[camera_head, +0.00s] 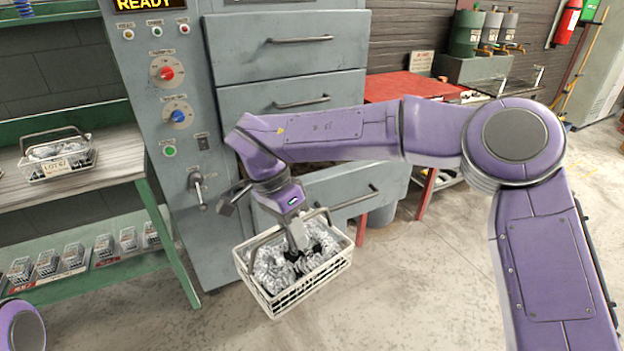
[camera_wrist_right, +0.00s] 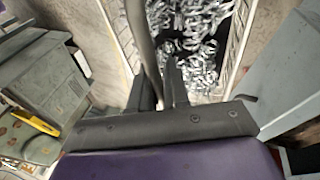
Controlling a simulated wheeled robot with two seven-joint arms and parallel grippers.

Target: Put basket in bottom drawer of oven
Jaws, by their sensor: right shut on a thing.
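A white wire basket (camera_head: 318,280) full of shiny metal coils hangs in front of the oven (camera_head: 222,245), above the floor. My right gripper (camera_head: 298,238) points down and is shut on the basket's handle. In the right wrist view the handle (camera_wrist_right: 141,35) runs to the gripper fingers (camera_wrist_right: 162,90), with the coils (camera_wrist_right: 190,38) beyond. The oven's bottom drawer (camera_head: 385,180) is pulled out, just behind and right of the basket. My arm and the basket hide much of its inside. The two drawers above it (camera_head: 290,58) are shut. My left gripper is out of view.
A green shelf (camera_head: 150,190) at the left holds another wire basket (camera_head: 58,160) and several small ones below. A red table (camera_head: 405,86) stands behind the oven's right side. Open concrete floor (camera_head: 420,290) lies at the front and right.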

